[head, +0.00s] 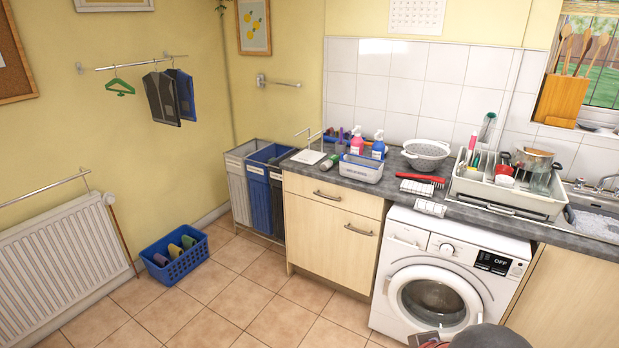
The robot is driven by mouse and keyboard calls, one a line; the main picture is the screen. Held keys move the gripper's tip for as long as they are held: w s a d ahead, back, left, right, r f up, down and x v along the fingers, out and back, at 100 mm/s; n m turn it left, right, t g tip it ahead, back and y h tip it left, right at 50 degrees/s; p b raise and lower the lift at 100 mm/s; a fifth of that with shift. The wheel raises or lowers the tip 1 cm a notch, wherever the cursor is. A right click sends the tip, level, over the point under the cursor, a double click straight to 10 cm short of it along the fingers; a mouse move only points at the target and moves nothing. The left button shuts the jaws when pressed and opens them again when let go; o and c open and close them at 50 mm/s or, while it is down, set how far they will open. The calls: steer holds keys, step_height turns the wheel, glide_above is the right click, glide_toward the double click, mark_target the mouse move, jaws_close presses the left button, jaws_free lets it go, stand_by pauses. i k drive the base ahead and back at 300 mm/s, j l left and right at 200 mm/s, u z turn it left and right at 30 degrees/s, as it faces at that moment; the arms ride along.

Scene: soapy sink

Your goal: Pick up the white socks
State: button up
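I cannot pick out white socks with certainty. A small white roll with grey marks (430,208) lies at the front edge of the counter, above the washing machine; it may be socks or a cloth. A flat white folded piece with dark lines (417,187) lies just behind it. Rolled purple, yellow and green items (174,252) sit in a blue basket (183,270) on the floor; none looks white. A dark rounded part at the bottom edge looks like my arm. My gripper's fingers do not show.
The counter (380,190) holds a white tub (361,172), bottles, a colander (426,153), a red brush (420,178) and a full dish rack (507,192). Below stands the washing machine (441,255). Bins (262,185) stand left of the cabinet. The tiled floor at centre is clear.

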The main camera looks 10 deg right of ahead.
mark_target(326, 165)
steer(key=i+j+z, duration=0.25)
steer(key=i+j, duration=0.55)
steer(key=i, duration=0.4)
steer(key=i+j, duration=0.2)
steer(key=i, duration=0.4)
steer(key=i+j, duration=0.2)
steer(key=i, duration=0.4)
steer(key=i+j, duration=0.15)
steer(key=i, duration=0.45)
steer(key=i+j, duration=0.2)
steer(key=i, duration=0.4)
